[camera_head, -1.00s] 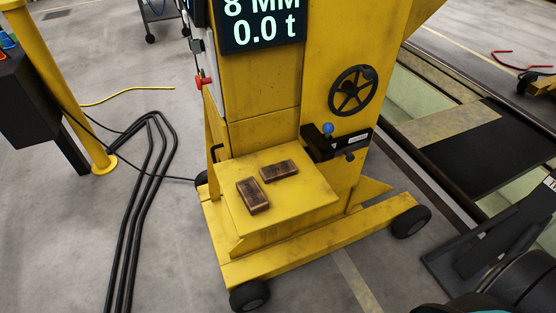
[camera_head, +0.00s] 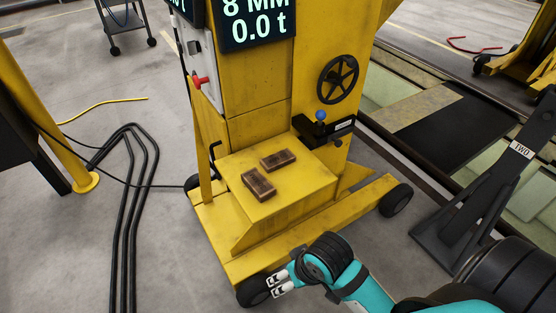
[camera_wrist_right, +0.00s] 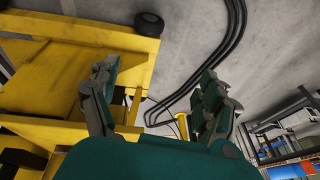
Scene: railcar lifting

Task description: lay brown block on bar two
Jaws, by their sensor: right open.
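Two brown blocks lie flat on the yellow shelf (camera_head: 290,205) of the lifting stand in the head view. The nearer brown block (camera_head: 258,185) is at the left, and the other brown block (camera_head: 278,160) is just behind it to the right, a small gap apart. A black stand labelled TWO (camera_head: 521,149) rises at the right; its top is cut off by the frame edge. My right gripper (camera_head: 271,287) is open and empty, low in front of the shelf by a front wheel. Its spread fingers show in the right wrist view (camera_wrist_right: 163,100). My left gripper is out of view.
The yellow stand carries a handwheel (camera_head: 338,82), a black bracket with a blue knob (camera_head: 320,115) and a display (camera_head: 256,25) reading 0.0 t. Black cables (camera_head: 130,200) lie on the floor at left, near a yellow post (camera_head: 40,120).

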